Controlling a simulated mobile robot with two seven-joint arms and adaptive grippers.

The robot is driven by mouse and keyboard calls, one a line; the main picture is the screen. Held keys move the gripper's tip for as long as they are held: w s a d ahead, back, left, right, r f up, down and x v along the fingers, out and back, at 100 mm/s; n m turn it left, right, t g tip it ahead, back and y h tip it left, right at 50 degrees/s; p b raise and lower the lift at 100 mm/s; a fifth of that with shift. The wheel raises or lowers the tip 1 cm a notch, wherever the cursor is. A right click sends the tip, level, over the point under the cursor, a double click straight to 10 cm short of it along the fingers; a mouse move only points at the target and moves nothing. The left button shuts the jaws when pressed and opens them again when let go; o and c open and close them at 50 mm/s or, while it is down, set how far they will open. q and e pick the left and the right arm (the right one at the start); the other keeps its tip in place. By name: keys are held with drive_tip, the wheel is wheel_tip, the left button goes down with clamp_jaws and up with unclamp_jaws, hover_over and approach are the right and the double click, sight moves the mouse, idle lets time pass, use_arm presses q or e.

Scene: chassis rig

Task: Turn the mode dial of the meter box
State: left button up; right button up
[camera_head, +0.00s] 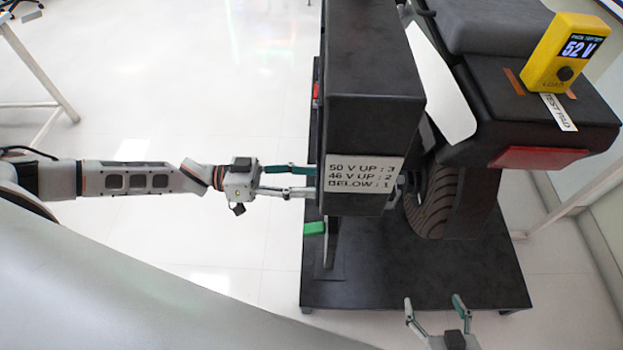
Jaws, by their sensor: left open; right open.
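A tall black box (372,110) stands in the middle, with a white label (362,176) reading "50 V UP : 3, 46 V UP : 2, BELOW : 1". No dial shows on it; its left face is mostly hidden. My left gripper (313,182) is open, its fingertips at the box's lower left edge. I cannot tell whether they touch it or what lies between them. My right gripper (433,301) is open and empty at the bottom.
A vehicle rear end with a black body (490,100), red lamp (540,157) and tyre (436,205) stands right of the box on a black platform (400,282). A green block (314,228) sits below my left gripper.

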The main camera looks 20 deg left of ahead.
use_arm(q)
drive_tip(key=shift+x, duration=0.9)
drive_tip(key=c, duration=1.1)
drive_tip(key=shift+m, duration=0.4)
drive_tip(key=m, duration=1.1)
drive_tip(key=shift+s+b, duration=0.1)
drive_tip(key=shift+b, duration=0.3)
